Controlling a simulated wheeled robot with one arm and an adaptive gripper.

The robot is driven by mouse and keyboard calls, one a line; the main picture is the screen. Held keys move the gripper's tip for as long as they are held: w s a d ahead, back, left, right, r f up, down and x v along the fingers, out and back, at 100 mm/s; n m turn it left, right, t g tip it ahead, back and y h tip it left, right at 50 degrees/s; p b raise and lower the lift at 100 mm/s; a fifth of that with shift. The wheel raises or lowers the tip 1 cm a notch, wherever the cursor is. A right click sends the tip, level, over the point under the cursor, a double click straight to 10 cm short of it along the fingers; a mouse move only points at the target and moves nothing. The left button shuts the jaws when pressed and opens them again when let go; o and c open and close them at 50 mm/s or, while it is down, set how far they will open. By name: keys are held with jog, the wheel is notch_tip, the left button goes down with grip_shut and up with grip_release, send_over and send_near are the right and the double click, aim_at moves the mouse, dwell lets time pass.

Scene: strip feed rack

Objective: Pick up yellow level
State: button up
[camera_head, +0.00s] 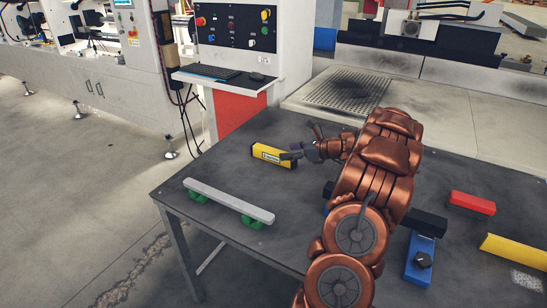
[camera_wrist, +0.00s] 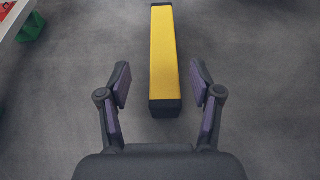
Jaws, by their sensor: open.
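The yellow level (camera_head: 272,155) is a short yellow bar with dark ends and a pale label, lying on the dark table toward its far left. In the wrist view the yellow level (camera_wrist: 163,55) runs lengthwise up the picture, its near dark end close to the fingertips. My gripper (camera_wrist: 160,82) is open, with one finger on each side of the line of the level and nothing held. In the head view my gripper (camera_head: 291,154) is beside the right end of the level. Whether it touches the level cannot be told.
A pale bar (camera_head: 228,199) on green supports lies at the table's left edge. A red block (camera_head: 472,203), a blue block with a knob (camera_head: 420,258) and a longer yellow bar (camera_head: 515,252) lie at the right. The dark table (camera_head: 290,235) is bare in front.

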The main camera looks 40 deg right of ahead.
aim_at(275, 151)
jog(key=shift+d+x, duration=0.2)
jog(key=shift+x, duration=2.95)
jog(key=shift+w+r, duration=0.15)
jog(key=shift+r, duration=0.05)
jog(key=shift+c, duration=0.2)
grip_shut()
